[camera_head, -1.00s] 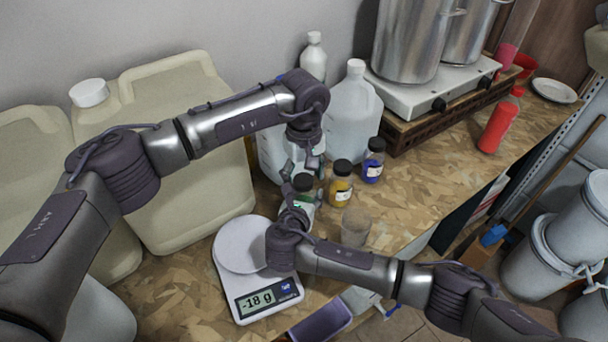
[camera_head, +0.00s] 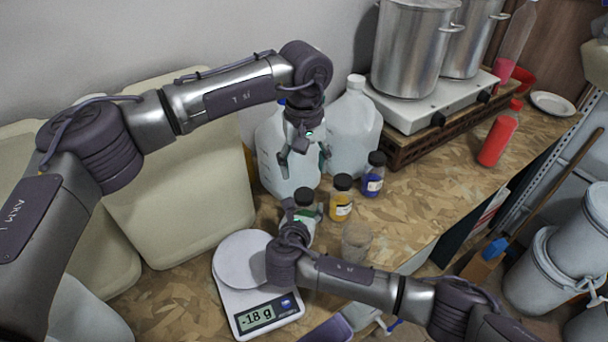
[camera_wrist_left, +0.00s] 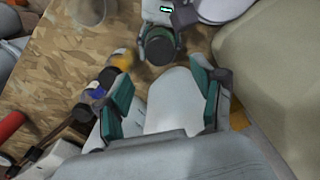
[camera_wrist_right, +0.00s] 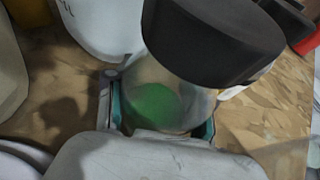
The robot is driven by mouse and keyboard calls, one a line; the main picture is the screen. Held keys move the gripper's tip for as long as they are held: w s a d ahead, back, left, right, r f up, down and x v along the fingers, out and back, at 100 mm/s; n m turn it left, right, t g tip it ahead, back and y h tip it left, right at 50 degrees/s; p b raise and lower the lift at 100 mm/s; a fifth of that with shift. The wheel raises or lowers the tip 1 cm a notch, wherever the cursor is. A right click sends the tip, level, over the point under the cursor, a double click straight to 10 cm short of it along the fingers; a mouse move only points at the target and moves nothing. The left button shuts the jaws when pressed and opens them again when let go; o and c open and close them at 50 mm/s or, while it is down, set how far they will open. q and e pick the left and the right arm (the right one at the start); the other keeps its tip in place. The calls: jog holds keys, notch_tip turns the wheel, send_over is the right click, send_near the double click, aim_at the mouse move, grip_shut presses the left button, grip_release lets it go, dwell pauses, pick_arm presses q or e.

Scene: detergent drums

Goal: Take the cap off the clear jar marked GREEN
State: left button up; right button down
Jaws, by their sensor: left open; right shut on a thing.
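The clear jar with green contents (camera_wrist_right: 155,100) shows close up in the right wrist view. Its black cap (camera_wrist_right: 215,40) sits on top; the cap also shows in the head view (camera_head: 304,197) and left wrist view (camera_wrist_left: 158,45). My right gripper (camera_head: 300,224) is shut around the jar's body, with its teal pads (camera_wrist_right: 160,122) on either side. My left gripper (camera_head: 304,161) is open and empty above and behind the cap, apart from it. Its spread pads (camera_wrist_left: 162,92) show in the left wrist view. The jar's marking is not readable.
A yellow jar (camera_head: 341,198) and a blue jar (camera_head: 373,176) stand right of the held jar. An empty clear cup (camera_head: 356,242) is in front. A scale (camera_head: 228,298) reading -18 g stands left. Large jugs (camera_head: 353,128) stand behind. The bench (camera_head: 420,200) is clear at right.

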aim_at(304, 194)
pick_arm(q)
jog(key=shift+f, duration=3.85)
jog(key=c, duration=1.2)
jog(key=n, duration=0.3)
jog(key=o, duration=1.3)
jog(key=shift+c, duration=0.2)
